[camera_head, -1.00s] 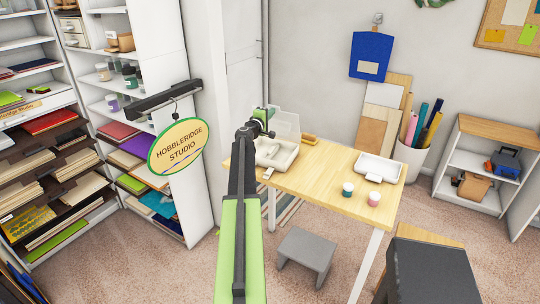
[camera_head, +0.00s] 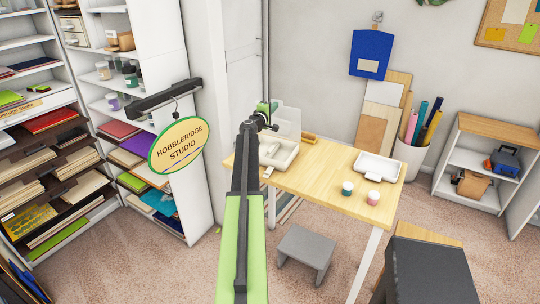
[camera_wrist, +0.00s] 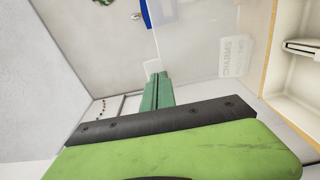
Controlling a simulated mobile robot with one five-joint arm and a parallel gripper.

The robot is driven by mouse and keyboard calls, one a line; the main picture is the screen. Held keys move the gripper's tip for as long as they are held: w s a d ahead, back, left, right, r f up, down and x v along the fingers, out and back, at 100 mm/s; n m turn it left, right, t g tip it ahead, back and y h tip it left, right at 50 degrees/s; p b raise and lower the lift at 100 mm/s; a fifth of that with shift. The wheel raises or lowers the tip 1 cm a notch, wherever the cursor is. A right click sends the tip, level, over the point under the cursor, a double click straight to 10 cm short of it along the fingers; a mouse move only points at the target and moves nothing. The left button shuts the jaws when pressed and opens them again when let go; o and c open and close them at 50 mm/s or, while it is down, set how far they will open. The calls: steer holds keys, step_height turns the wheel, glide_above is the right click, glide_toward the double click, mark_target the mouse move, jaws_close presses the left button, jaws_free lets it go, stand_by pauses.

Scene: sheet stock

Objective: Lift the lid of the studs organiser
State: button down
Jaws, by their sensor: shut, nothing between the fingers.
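A pale organiser tray (camera_head: 272,160) sits at the left end of the wooden table in the head view, its compartments showing. Its clear lid (camera_head: 288,122) stands raised at the tray's back edge. In the wrist view the lid is a see-through panel (camera_wrist: 200,40) with a label whose first word looks like CHARMS; the rest is hard to read. My gripper (camera_head: 266,112) is at the upper left of the lid. Its green fingers (camera_wrist: 157,88) are shut and empty, close to the panel; I cannot tell whether they touch it.
A second white tray (camera_head: 380,166) stands at the table's right end, with two small cups (camera_head: 360,192) in front of it. The table's middle (camera_head: 320,175) is clear. A hanging sign (camera_head: 178,146) is left of my arm.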

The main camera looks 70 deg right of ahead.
steer(key=s+d+r+p, duration=0.1)
steer(key=d, duration=0.5)
stand_by(0.6)
stand_by(0.4)
steer(key=w+a+r+p, duration=0.2)
steer(key=a+r+p, duration=0.1)
steer(key=a, duration=0.9)
steer(key=shift+a+r+p, duration=0.3)
steer(key=shift+a+r, duration=0.05)
stand_by(0.4)
